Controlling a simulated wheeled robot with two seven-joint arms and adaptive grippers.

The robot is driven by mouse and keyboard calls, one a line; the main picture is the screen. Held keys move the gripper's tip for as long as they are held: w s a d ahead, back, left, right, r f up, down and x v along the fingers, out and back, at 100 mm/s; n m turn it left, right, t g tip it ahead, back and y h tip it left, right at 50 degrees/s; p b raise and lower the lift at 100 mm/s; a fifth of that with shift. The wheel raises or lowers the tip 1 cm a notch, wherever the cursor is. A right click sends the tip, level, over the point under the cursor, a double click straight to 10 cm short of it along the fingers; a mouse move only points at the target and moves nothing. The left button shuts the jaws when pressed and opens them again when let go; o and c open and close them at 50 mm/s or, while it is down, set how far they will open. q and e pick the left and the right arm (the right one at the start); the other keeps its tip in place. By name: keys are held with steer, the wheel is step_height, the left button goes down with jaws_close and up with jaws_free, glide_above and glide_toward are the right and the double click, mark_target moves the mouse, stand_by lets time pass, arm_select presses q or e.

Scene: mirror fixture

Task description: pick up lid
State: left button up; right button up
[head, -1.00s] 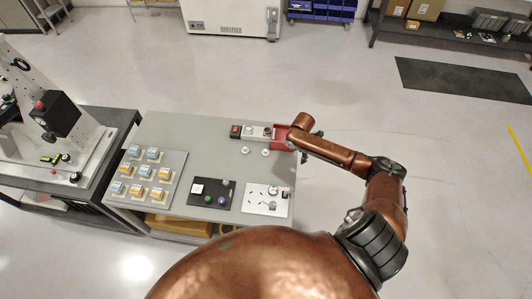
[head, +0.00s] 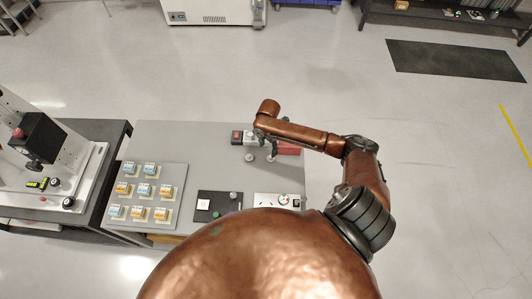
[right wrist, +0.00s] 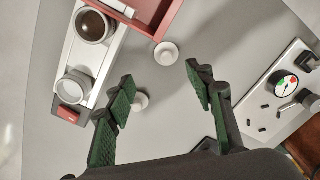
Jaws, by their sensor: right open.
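Two small white round lids lie on the grey table. In the right wrist view one lid (right wrist: 166,54) is just beyond my right gripper (right wrist: 160,77), and the other lid (right wrist: 140,102) is nearer, beside the left finger and partly hidden by it. In the head view one lid (head: 250,157) shows clearly and the other (head: 272,158) sits close to dark finger parts. My right gripper is open and empty above the table, with its fingers spread around the lid area. Two round cups, one with dark contents (right wrist: 92,27) and one pale (right wrist: 73,88), sit in a white holder. My left gripper is not in view.
A red tray (right wrist: 150,14) stands beside the holder. A panel with a gauge (right wrist: 285,85) lies to the right. In the head view a board of coloured switches (head: 150,190) and a black panel (head: 212,215) cover the table's left and front.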

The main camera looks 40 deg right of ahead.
mark_target(270, 156)
steer(key=f, duration=0.1)
steer(key=s+f, duration=0.1)
steer(key=f, duration=0.1)
steer(key=shift+s+d+f+p, duration=0.1)
steer(key=shift+d+f+p, duration=0.1)
steer(key=shift+f+p, duration=0.15)
step_height(270, 156, down, 2)
steer(key=shift+d+f, duration=0.15)
steer(key=shift+f, duration=0.45)
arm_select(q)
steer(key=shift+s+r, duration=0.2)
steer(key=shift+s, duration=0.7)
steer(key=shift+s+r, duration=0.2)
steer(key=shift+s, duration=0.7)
arm_select(e)
steer(key=c, duration=0.9)
